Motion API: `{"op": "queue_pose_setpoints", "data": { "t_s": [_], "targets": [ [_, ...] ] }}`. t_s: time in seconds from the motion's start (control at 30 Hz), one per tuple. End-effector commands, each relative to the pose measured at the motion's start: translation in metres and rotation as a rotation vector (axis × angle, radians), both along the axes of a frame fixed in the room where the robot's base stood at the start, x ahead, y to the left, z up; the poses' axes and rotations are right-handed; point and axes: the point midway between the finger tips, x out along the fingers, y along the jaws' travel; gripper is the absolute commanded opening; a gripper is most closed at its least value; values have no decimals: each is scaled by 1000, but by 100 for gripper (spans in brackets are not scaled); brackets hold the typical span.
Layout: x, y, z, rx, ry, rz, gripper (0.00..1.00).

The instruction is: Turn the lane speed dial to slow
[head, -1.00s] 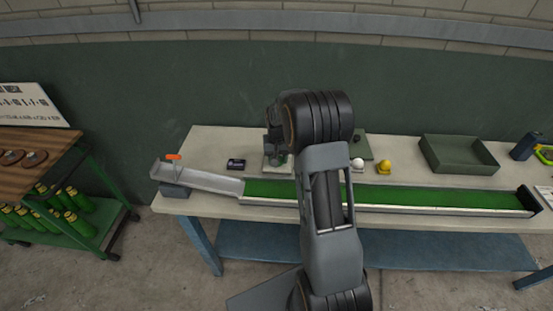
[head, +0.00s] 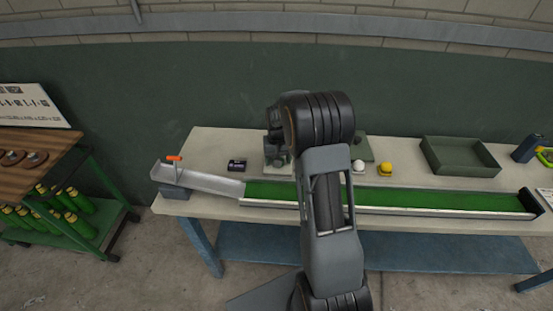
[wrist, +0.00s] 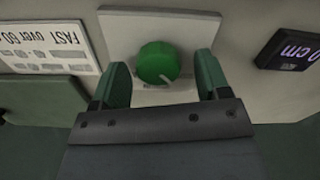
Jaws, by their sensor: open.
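The lane speed dial is a round green knob (wrist: 158,62) with a pale pointer line, on a light square plate (wrist: 118,30) in the wrist view. The pointer line is at the knob's lower right in that view. My gripper (wrist: 160,80) is open, with one green finger on each side of the knob and a gap on both sides. In the head view my gripper (head: 278,160) is over the table's back left part, and my arm hides most of the dial.
A sign reading "FAST over 60" (wrist: 40,48) lies beside the plate. A dark display (head: 237,165) stands left of my gripper. The green lane (head: 420,197) runs along the table front. A white ball (head: 358,165), a yellow ball (head: 385,169) and an empty tray (head: 460,157) are to the right.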

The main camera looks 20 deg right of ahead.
Motion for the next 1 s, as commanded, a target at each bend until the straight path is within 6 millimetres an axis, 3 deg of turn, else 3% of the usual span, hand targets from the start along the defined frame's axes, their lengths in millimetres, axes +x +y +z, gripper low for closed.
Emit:
{"op": "queue_pose_setpoints", "data": {
  "t_s": [0.23,0.37,0.8,1.0],
  "targets": [
    [-1,0,1,1,3,-1,69],
    [0,-1,12,0,1,-2,69],
    [1,0,98,0,-1,-1,69],
    [1,0,124,0,1,-1,69]
  ]
}}
